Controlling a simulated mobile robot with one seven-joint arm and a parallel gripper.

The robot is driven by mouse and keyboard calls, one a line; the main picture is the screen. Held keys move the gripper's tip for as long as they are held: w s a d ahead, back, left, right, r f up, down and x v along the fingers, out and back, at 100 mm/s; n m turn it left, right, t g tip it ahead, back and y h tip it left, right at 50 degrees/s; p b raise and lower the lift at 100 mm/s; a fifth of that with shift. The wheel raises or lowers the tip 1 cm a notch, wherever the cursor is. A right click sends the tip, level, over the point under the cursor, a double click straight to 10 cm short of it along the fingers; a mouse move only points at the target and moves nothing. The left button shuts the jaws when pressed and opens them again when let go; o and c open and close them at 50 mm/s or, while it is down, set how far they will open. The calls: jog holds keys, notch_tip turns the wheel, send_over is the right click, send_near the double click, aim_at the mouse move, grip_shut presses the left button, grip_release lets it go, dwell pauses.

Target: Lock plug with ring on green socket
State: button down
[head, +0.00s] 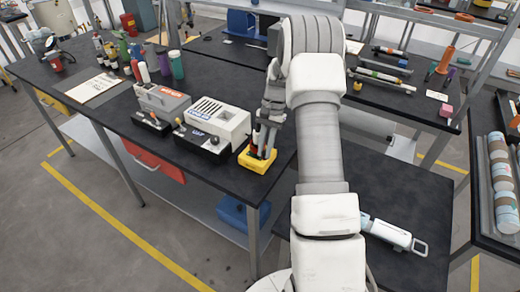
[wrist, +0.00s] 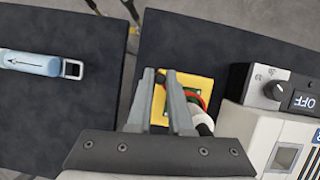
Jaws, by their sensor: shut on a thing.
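The yellow socket block (wrist: 203,84) sits near the edge of the dark workbench; it also shows in the head view (head: 254,165). A green socket ring (wrist: 196,92) lies on top of it, with a red ring (wrist: 203,97) at that spot. A white and black plug body (wrist: 203,122) stands there, partly behind my fingers. My gripper (wrist: 161,78) points down over the block, its two fingers close together and shut on the plug's side. In the head view my gripper (head: 264,142) is at the block. The exact grip contact and the plug's seating are hidden.
A white and black device (head: 220,120) marked OFF stands close beside the block, with another device (head: 160,101) to its left. A light blue and white tool (head: 392,232) lies on the lower dark table. Bottles (head: 140,62) stand farther back on the bench.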

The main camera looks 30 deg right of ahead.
jog(key=shift+w+d+n+g+h, duration=0.25)
jog(key=shift+d+n+h, duration=0.3)
jog(key=shift+n, duration=0.75)
jog(key=shift+w+d+n+g+h, duration=0.3)
jog(key=shift+d+n, duration=0.4)
jog(key=shift+n, duration=0.6)
jog(key=shift+w+d+n+g+h, duration=0.2)
jog(key=shift+d+n+h, duration=0.4)
jog(key=shift+n, duration=0.7)
jog(key=shift+r, duration=0.1)
jog(key=c, duration=0.8)
grip_release()
jog(key=shift+c, duration=0.2)
jog(key=p+v, duration=0.1)
jog(key=v, duration=1.6)
jog(key=shift+w+d+r, duration=0.1)
jog(key=shift+r, duration=0.05)
